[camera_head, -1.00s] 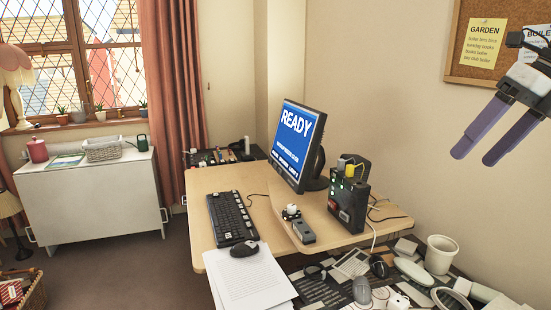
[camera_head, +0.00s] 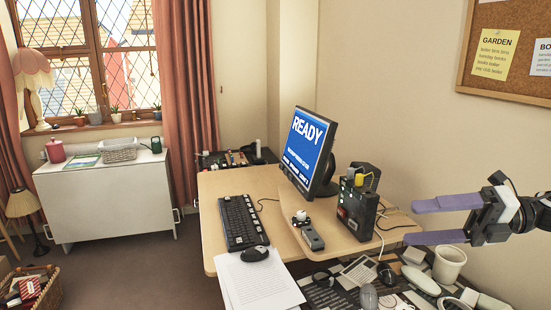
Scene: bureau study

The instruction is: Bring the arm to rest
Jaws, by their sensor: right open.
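My right gripper (camera_head: 428,221) comes in from the right edge. Its two purple fingers are apart with nothing between them, and they point left. It appears above the right side of the desk (camera_head: 225,189), to the right of a black box with a green light (camera_head: 356,208). I cannot tell its exact height above the clutter. My left gripper is not in view.
On the desk stand a monitor (camera_head: 306,145) reading READY, a keyboard (camera_head: 240,222), a mouse (camera_head: 255,254), papers (camera_head: 258,282) and a power strip (camera_head: 309,232). A white mug (camera_head: 449,264) and several small items crowd the lower right. Carpet (camera_head: 140,265) is clear at left.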

